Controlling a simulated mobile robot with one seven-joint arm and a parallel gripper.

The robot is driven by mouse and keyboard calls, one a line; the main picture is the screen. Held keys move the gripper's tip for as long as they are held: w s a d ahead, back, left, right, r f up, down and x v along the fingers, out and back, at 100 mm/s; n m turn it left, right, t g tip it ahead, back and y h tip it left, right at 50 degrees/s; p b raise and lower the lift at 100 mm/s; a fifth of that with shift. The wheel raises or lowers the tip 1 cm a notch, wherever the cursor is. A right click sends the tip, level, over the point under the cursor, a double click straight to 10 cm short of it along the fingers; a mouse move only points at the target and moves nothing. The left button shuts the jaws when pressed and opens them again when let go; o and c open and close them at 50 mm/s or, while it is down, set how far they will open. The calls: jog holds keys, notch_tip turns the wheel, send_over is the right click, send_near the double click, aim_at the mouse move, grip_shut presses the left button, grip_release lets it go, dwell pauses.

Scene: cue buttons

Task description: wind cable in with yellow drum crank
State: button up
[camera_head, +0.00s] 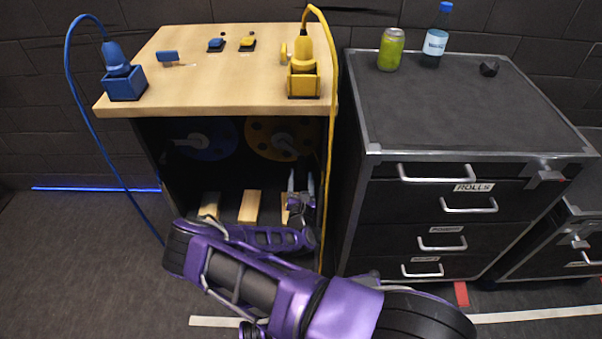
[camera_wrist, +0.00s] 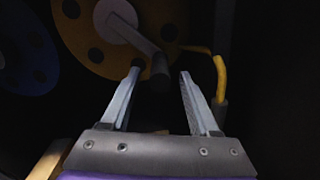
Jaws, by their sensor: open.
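The yellow drum (camera_head: 270,137) is mounted inside the dark cabinet under the wooden top, to the right of the blue drum (camera_head: 210,140). Its grey crank (camera_head: 288,143) shows at the drum's front. In the wrist view the yellow drum (camera_wrist: 85,45) fills the upper left, and its crank (camera_wrist: 140,38) slants down to a dark knob (camera_wrist: 159,70). My gripper (camera_head: 301,180) is inside the cabinet opening, below the crank. Its two fingers (camera_wrist: 160,75) are open, with the knob showing between their tips. I cannot tell how far beyond the tips the knob is.
A yellow cable (camera_head: 330,130) hangs down the cabinet's right side from the yellow plug (camera_head: 302,58) on top. A blue cable (camera_head: 85,110) hangs at the left. Wooden blocks (camera_head: 248,206) lie low in the cabinet. A black drawer case (camera_head: 440,110) stands close on the right.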

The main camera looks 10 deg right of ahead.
aim_at(301, 171)
jog(key=shift+w+d, duration=0.15)
jog(key=shift+w, duration=0.65)
jog(key=shift+w+d, duration=0.15)
jog(key=shift+w, duration=0.6)
jog(key=shift+c, duration=0.2)
grip_shut()
